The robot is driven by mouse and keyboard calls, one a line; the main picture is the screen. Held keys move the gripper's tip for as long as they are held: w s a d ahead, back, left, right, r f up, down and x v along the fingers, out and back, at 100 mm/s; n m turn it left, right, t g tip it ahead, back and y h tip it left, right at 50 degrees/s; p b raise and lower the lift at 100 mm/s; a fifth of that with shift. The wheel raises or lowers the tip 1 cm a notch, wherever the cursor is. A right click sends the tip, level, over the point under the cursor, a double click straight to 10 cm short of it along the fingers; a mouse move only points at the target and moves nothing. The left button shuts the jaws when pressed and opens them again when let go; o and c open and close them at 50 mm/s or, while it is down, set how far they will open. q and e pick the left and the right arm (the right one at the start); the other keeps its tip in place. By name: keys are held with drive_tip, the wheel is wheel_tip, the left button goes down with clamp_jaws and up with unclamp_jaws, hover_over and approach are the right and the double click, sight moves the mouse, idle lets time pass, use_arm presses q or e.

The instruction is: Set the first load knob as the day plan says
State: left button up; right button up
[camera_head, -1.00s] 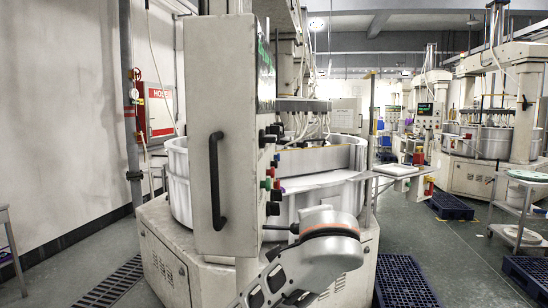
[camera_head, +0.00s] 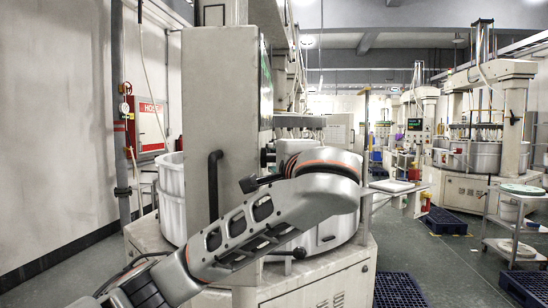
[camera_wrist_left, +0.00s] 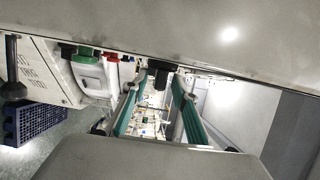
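The control box (camera_head: 220,95) of the near lapping machine stands at the centre left, its panel face seen almost edge-on. A black knob (camera_head: 265,158) juts from that face, just above my left gripper (camera_head: 257,182), which is partly hidden by my wrist. In the left wrist view my left gripper (camera_wrist_left: 155,88) has its two teal-lined fingers apart. A black knob (camera_wrist_left: 160,76) shows in the gap between them; I cannot tell whether they touch it. Green (camera_wrist_left: 84,56) and red (camera_wrist_left: 112,58) controls sit to the left. Knob markings and the day plan are not readable.
A black handle (camera_head: 214,185) sticks out from the control box. The machine's white drum (camera_head: 171,200) is behind it. A steel trolley (camera_head: 515,215) and a blue pallet (camera_head: 400,290) stand to the right, with open grey floor between.

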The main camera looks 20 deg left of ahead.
use_arm(q)
drive_tip(key=shift+x, duration=1.05)
clamp_jaws()
